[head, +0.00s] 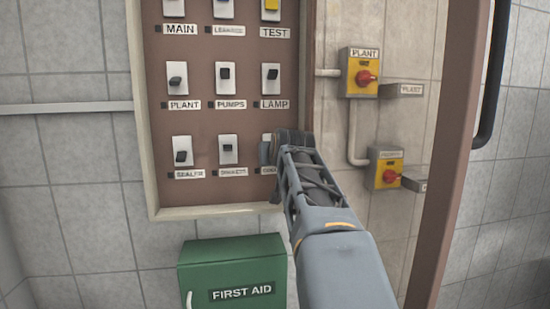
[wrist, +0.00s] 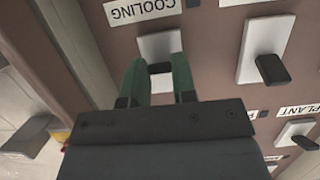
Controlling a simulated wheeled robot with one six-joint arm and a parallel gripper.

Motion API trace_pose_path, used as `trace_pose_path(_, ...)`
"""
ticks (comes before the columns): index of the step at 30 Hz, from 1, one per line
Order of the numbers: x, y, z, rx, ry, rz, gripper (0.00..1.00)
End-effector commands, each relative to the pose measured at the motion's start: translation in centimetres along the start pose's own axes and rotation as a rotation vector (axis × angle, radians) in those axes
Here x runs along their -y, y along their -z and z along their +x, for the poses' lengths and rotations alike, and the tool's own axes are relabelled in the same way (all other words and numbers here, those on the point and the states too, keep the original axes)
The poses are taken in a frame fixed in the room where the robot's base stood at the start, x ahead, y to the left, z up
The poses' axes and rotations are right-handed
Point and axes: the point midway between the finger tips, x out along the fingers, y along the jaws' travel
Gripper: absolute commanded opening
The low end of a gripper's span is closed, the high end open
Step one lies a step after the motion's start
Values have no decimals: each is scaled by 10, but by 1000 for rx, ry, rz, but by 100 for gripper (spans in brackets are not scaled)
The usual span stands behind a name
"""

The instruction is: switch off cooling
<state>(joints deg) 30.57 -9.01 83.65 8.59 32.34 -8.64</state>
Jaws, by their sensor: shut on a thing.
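The cooling switch has a pale plate, partly visible at the bottom right of the brown panel in the head view (head: 265,153). In the wrist view, its dark lever (wrist: 160,68) sits between the two green fingers of my gripper (wrist: 158,78), in front of the pale plate. The COOLING label (wrist: 143,10) is beside that plate. My gripper (head: 277,147) is shut on the lever. In the head view my gripper hides the lever and part of the label, so I cannot tell the lever's position there.
Other switches, such as LAMP (head: 271,73) and PLANT (head: 177,83), share the panel (head: 205,120). Yellow boxes with red knobs (head: 366,77) are on the wall to the right. A green first aid box (head: 232,270) is below. A brown post (head: 445,150) stands at right.

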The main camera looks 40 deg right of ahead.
Motion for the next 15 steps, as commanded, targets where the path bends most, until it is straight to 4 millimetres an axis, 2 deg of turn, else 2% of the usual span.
trace_pose_path(1, 0, 1, 0, -2, 0, 0, 26)
trace_pose_path(9, 0, 0, 0, -1, 0, 0, 51)
trace_pose_path(15, 0, 0, 0, 0, 0, 0, 51)
